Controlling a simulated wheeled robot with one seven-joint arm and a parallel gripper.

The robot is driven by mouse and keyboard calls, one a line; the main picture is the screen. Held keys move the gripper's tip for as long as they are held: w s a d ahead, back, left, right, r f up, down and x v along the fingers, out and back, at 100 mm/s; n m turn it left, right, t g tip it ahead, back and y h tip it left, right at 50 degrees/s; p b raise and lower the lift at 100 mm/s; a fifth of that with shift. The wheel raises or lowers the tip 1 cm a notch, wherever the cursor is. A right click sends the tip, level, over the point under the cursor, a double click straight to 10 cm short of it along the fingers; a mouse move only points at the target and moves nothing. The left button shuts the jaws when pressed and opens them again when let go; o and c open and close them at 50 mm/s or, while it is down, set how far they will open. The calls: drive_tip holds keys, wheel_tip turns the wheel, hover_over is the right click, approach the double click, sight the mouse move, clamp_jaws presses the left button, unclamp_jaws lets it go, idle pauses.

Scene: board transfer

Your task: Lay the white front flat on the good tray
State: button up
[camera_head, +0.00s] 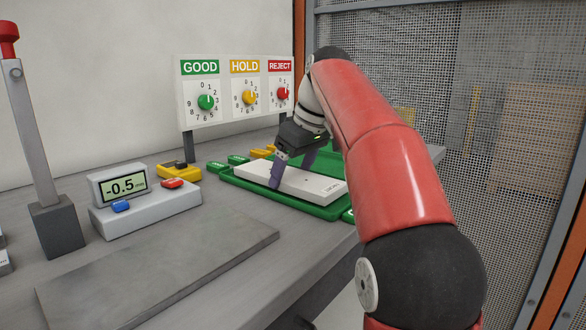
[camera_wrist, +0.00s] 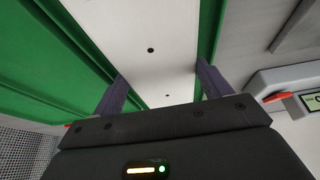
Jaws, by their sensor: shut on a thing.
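In the wrist view the board (camera_wrist: 150,48) runs between the fingers (camera_wrist: 162,90), with green tray (camera_wrist: 45,60) on both sides. My arm hides part of the tray's right side.
A sign (camera_head: 235,90) with GOOD, HOLD and REJECT dials stands behind. A gauge reading -0.5 (camera_head: 145,205), a yellow device (camera_head: 180,172) and green tags (camera_head: 217,167) are left of the tray. A bare grey plate (camera_head: 160,265) lies in front. A red-topped post (camera_head: 35,130) stands far left.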

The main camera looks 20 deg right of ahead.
drive_tip(key=shift+f, duration=0.25)
drive_tip(key=o, duration=1.2)
drive_tip(key=shift+c, duration=0.2)
drive_tip(key=shift+p+v, duration=0.65)
drive_tip(key=shift+v, duration=3.25)
